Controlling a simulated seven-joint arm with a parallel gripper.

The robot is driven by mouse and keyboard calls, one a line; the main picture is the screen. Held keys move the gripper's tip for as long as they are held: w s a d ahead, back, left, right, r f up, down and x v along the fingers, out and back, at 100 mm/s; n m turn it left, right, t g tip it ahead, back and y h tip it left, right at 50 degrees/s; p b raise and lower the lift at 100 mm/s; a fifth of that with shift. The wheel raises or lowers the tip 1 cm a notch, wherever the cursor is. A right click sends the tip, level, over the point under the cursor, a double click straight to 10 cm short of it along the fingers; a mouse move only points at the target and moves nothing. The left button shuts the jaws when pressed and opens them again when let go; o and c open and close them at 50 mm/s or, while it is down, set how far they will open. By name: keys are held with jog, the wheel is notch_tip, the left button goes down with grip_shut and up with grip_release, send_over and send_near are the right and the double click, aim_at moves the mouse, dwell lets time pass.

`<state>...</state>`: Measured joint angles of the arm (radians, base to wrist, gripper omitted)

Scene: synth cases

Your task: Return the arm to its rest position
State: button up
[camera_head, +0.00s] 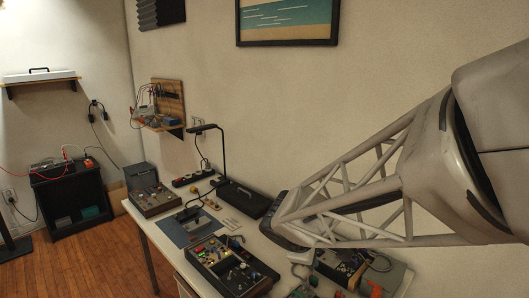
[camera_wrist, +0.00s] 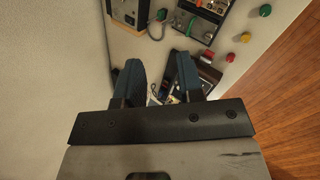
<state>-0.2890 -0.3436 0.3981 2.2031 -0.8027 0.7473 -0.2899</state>
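My arm (camera_head: 375,185) reaches in from the right in the head view, over the right part of the white workbench (camera_head: 262,237). Its dark far end hangs above the bench, and I cannot make out the fingers there. In the wrist view my gripper (camera_wrist: 158,75) shows two blue-grey fingers set apart, with a gap between them. Nothing is held in the gap; bench equipment shows beyond it.
A control box with knobs (camera_head: 232,264) stands at the bench front, a blue mat (camera_head: 185,228) and black case (camera_head: 243,198) behind. A black lamp (camera_head: 221,150) rises at the back wall. Green (camera_wrist: 265,10), yellow (camera_wrist: 246,37) and red (camera_wrist: 230,57) knobs lie near the edge.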

jog(key=s+d+r+m+g+y, duration=0.1)
jog(key=s+d+r+m+y, duration=0.1)
jog(key=s+m, duration=0.4)
jog(key=s+d+r+m+g+y, duration=0.1)
jog(key=s+d+r+m, duration=0.3)
jog(key=s, duration=1.2)
jog(key=shift+s+d+r+m+y, duration=0.15)
jog(key=shift+d+r+m+y, duration=0.25)
jog(key=shift+m+y, duration=0.9)
jog(key=shift+m+h, duration=0.4)
